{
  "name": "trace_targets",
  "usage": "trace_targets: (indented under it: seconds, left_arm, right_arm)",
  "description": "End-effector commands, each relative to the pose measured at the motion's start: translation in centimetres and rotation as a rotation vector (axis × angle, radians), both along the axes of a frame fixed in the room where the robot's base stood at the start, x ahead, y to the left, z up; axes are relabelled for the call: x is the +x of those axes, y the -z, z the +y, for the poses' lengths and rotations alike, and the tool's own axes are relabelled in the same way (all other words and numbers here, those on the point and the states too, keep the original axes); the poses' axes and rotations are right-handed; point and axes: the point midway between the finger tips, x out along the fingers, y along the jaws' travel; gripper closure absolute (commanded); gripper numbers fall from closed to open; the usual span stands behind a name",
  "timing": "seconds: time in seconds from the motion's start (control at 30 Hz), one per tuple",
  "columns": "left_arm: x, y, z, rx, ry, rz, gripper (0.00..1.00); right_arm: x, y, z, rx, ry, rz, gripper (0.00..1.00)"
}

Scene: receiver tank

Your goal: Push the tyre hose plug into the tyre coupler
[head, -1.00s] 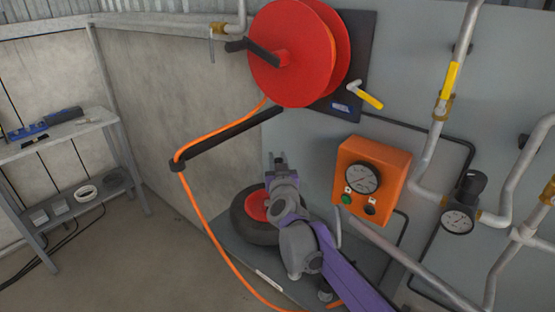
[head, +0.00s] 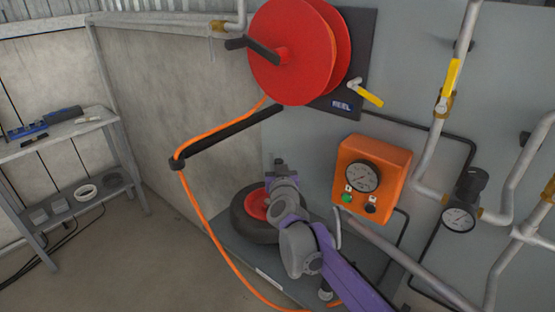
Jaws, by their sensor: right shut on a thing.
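My right gripper (head: 279,163), at the end of the grey and purple arm from the lower right, shows just above the far side of the tyre in the picture. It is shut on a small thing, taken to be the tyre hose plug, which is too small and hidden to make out. The black tyre (head: 249,226) with its red hub (head: 256,205) lies on a grey plate, partly behind my arm. The tyre coupler cannot be made out. An orange hose (head: 197,213) hangs in a loop to the bottom edge and passes behind my arm. My left gripper is not in view.
A red hose reel (head: 292,60) is on the wall above, with a black guide arm (head: 225,138) below it. An orange gauge box (head: 385,154) and grey pipes (head: 430,150) stand to the right. A shelf (head: 60,135) is at the left.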

Motion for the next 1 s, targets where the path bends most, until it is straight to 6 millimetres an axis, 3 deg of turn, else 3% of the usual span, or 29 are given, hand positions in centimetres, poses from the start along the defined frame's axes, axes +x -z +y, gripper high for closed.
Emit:
trace_targets:
  seconds: [0.53, 0.57, 0.73, 1.0]
  left_arm:
    - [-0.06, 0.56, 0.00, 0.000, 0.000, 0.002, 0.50]
    - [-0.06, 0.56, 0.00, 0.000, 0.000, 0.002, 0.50]
    - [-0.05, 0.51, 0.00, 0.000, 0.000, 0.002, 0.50]
    - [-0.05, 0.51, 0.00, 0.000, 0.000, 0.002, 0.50]
  right_arm:
    - [0.01, 0.90, -0.01, 0.000, 0.000, 0.000, 1.00]
    - [0.01, 0.91, -0.01, 0.000, 0.000, 0.000, 0.70]
    - [0.01, 0.84, -0.01, 0.000, 0.000, 0.000, 0.39]
    - [0.00, 0.85, 0.00, 0.000, 0.000, 0.000, 0.36]
